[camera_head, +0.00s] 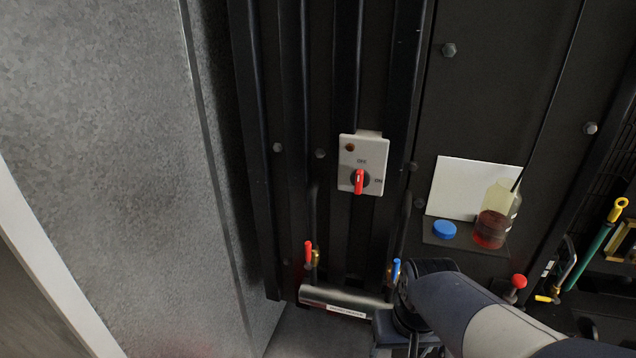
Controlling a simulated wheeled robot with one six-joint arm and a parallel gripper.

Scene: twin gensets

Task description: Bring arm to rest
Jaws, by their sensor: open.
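My arm (475,310), dark blue and light grey, reaches in from the lower right. It bends at a dark joint (420,285) near the bottom centre, in front of the black panel. Beyond the joint, the arm parts run down to the bottom edge of the picture. I cannot make out the gripper's fingers here, and no held thing shows.
A grey switch box (362,165) with a red knob sits on the black panel. Red (308,254) and blue (396,270) levers flank a grey pipe (345,298) close to my arm. A bottle (492,228) and blue cap (444,229) stand right. A metal wall (100,130) fills the left.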

